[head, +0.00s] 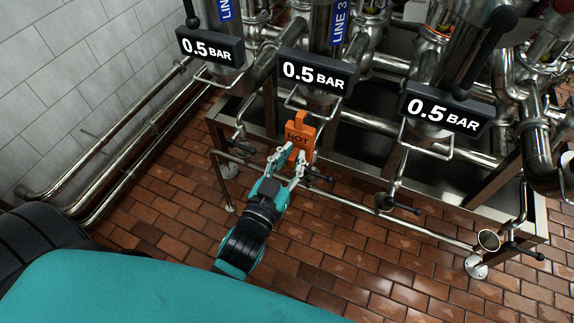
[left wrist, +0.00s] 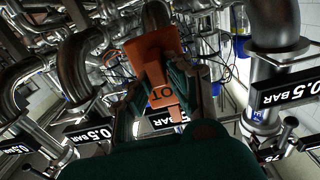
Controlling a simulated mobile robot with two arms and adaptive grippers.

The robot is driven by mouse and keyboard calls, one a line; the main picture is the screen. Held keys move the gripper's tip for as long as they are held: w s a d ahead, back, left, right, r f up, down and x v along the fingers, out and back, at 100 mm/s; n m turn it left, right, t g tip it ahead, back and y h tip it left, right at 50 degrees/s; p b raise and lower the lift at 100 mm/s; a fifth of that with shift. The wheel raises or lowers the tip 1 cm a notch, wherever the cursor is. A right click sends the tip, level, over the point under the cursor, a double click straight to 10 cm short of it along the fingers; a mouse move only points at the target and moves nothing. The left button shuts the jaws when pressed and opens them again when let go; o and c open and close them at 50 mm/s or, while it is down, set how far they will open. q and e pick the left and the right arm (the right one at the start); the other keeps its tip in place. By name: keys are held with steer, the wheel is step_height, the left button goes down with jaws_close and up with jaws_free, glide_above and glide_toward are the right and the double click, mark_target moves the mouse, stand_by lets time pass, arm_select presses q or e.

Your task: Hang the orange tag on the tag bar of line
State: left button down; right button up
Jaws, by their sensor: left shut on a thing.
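The orange tag (head: 301,131) with the word HOT stands upright in my left gripper (head: 289,160), which is shut on its lower part. In the left wrist view the tag (left wrist: 153,58) shows between the fingers, with part of its lettering visible. A blue LINE 3 label (head: 338,22) is above that display. My right gripper is not in view.
Similar bars hang under the left display (head: 210,47) and the right display (head: 445,108). A horizontal steel pipe (head: 425,233) with small black-handled valves runs below. Steel pipes (head: 110,138) line the left wall. The brick floor (head: 330,262) in front is clear.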

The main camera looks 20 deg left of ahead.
mark_target(298, 148)
arm_select(q)
steer(key=shift+w+d, duration=0.1)
steer(key=shift+w, duration=1.6)
steer(key=shift+f+b, duration=0.5)
steer(key=shift+f, duration=0.1)
steer(key=c, duration=1.2)
jaws_free()
steer(key=shift+s, duration=0.2)
steer(key=s, duration=1.1)
steer(key=shift+s+a, duration=0.25)
steer(key=shift+s, duration=0.05)
